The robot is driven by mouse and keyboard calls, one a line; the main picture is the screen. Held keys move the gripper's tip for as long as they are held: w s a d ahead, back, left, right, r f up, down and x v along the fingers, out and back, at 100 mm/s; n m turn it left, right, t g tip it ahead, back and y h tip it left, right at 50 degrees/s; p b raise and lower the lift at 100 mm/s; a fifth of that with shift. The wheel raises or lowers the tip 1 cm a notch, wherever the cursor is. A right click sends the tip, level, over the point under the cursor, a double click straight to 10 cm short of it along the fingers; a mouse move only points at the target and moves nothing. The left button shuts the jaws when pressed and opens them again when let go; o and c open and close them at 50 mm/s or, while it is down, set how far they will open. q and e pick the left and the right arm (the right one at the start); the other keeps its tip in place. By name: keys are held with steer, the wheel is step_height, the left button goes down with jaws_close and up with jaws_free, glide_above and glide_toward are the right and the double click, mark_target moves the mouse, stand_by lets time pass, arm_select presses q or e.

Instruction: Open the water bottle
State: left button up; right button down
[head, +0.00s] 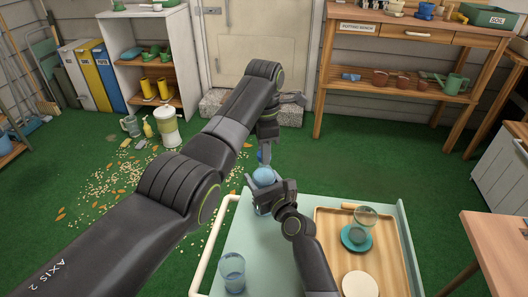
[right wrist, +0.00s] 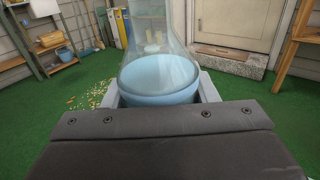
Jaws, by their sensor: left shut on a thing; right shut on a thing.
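The water bottle (head: 264,177) is clear with pale blue water. It stands at the far left corner of the mint cart top (head: 232,232). My right gripper (head: 272,189) is shut on the bottle's body. In the right wrist view the bottle (right wrist: 158,75) is upright between the fingers, its top cut off by the frame edge. My left gripper (head: 265,154) comes from above and is shut on the small dark blue cap (head: 260,156) at the bottle's top. The fingers partly hide the cap, so I cannot tell whether it still touches the neck.
A drinking glass (head: 232,272) stands at the cart's near left. A white handle (head: 213,246) edges the cart.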

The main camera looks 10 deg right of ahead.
mark_target(269, 184)
arm_select(q)
steer(key=shift+r, duration=0.2)
steer(key=shift+r, duration=1.9)
arm_select(e)
jaws_free()
arm_select(q)
steer(key=shift+r+p, duration=0.65)
steer(key=shift+p, duration=0.05)
arm_select(e)
steer(key=shift+s+d+r, duration=0.15)
steer(key=shift+s+r, duration=0.1)
steer(key=shift+s, duration=0.25)
steer(key=shift+s+d+r, duration=0.15)
steer(key=shift+s+r, duration=0.1)
steer(key=shift+s, duration=0.25)
arm_select(q)
steer(key=shift+r+p, duration=0.7)
steer(key=shift+r, duration=0.05)
arm_select(e)
steer(key=shift+s+d+r, duration=0.2)
steer(key=shift+s+r, duration=0.1)
steer(key=shift+s, duration=0.4)
steer(key=shift+s+d+r, duration=0.2)
steer(key=shift+s+r, duration=0.05)
steer(key=shift+s, duration=0.45)
